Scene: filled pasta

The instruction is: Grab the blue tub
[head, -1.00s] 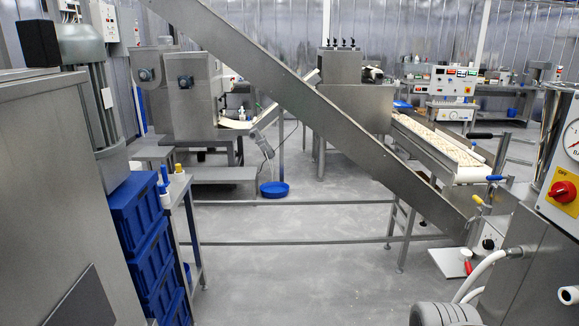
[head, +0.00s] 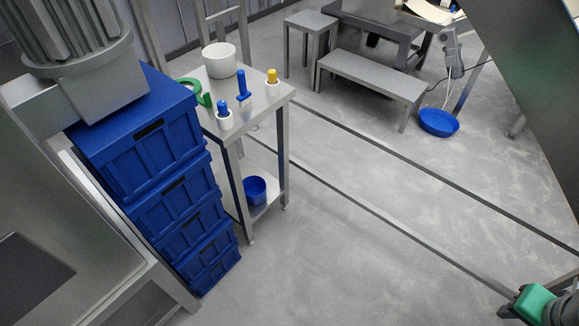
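A shallow round blue tub (head: 439,122) sits on the floor at the upper right of the head view, by the legs of a steel stand. A smaller, deeper blue tub (head: 255,190) stands on the lower shelf of the small steel table at centre left. The frame does not settle which of the two is the task's tub.
Blue lidded crates (head: 165,205) are stacked left of the small steel table (head: 262,100), which carries a white pot (head: 219,59), green tape and several small items. Two low rails (head: 395,220) cross the floor. A green-topped part (head: 535,303) shows at lower right.

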